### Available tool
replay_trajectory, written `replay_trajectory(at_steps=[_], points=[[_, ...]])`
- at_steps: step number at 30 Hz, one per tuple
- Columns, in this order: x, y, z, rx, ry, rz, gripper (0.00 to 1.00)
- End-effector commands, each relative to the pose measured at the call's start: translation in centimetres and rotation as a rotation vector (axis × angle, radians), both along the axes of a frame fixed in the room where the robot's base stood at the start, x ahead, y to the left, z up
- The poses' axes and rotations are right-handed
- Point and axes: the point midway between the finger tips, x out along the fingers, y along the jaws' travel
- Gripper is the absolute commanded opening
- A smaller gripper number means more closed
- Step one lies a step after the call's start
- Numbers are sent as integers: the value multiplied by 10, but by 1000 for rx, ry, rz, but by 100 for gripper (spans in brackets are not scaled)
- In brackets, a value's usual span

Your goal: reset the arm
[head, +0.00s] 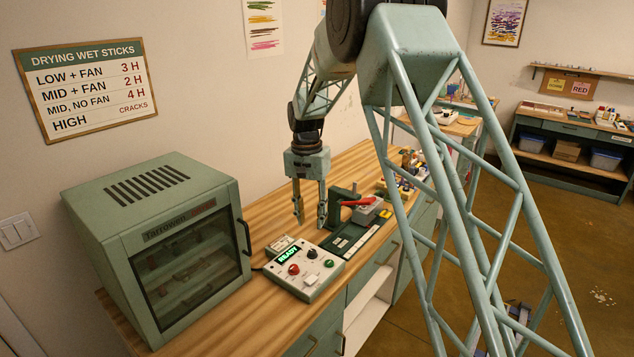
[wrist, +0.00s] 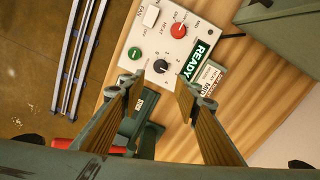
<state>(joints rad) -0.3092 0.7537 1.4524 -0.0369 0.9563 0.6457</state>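My gripper (head: 310,222) hangs pointing down over the wooden table, behind the control box in the head view. Its two fingers are spread apart, with nothing between them. In the wrist view the open fingers (wrist: 163,92) reach toward the control box (wrist: 150,45), which lies below them. The box (head: 320,285) also shows in the head view, with a lit READY display, a red knob, a black knob, a green button and a white switch. My arm comes down from the upper middle of the head view.
A green drying cabinet (head: 75,208) stands left of the box, its glass door shut, with sticks on shelves inside. A dark green plate (head: 352,241) and a red-handled device (head: 358,202) stand right of the gripper. Small items crowd the table farther back.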

Motion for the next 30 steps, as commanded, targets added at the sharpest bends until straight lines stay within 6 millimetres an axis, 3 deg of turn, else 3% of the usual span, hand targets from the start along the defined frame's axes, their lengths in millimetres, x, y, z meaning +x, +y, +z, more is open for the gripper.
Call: replay_trajectory(at_steps=[11,30], points=[[-21,-23,46,9,-22,18,30],[-93,-83,145,25,-75,68,30]])
